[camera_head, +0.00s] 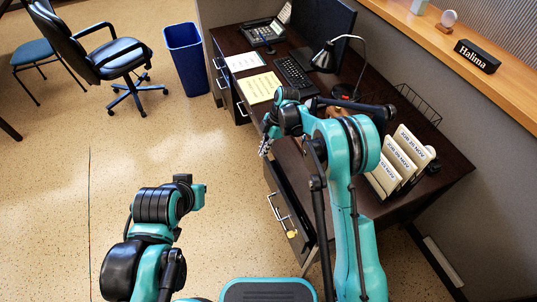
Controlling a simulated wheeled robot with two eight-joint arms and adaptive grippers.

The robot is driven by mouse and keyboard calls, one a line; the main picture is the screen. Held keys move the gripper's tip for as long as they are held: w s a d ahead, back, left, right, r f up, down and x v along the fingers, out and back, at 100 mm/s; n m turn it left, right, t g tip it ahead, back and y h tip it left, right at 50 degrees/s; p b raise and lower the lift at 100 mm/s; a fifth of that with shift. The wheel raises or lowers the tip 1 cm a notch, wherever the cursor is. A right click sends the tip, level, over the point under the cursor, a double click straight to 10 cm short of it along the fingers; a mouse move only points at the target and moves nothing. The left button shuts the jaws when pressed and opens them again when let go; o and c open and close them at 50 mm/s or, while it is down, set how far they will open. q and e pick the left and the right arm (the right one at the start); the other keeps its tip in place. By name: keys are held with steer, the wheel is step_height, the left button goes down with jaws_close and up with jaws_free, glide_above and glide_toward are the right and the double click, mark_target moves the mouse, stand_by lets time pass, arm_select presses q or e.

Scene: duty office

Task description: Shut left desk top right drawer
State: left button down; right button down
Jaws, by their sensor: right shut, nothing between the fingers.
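The near-end top drawer (288,203) of the dark desk (335,130) has a dark front with a silver handle. Its front appears to stand out from the desk's edge, with a strip of what looks like its inside showing behind it; how far it is out is hard to tell. A yellow tag hangs at its lower part. My right gripper (265,146) is shut and empty, just beyond the drawer's far end and above the desk's front side. It appears apart from the drawer. My left arm is at the lower left; its fingers do not show.
More drawers (240,106) are at the desk's far end. The desktop holds a phone (262,33), a keyboard (295,77), a lamp (325,56), papers and standing folders (403,153). A blue bin (187,58) and black chair (112,58) stand left. Floor before the drawers is clear.

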mark_target(270, 164)
steer(key=f+b, duration=0.1)
steer(key=f, duration=0.2)
steer(key=f+b, duration=0.2)
steer(key=f, duration=0.1)
steer(key=f+b, duration=0.2)
steer(key=f, duration=0.1)
steer(key=shift+d+f, duration=0.15)
steer(key=shift+d, duration=0.1)
steer(key=shift+w+d, duration=0.1)
steer(key=shift+w+d, duration=0.25)
steer(key=shift+d, duration=0.3)
steer(key=shift+w+d, duration=0.2)
steer(key=shift+d, duration=0.3)
steer(key=shift+w+d, duration=0.1)
steer(key=shift+d, duration=0.1)
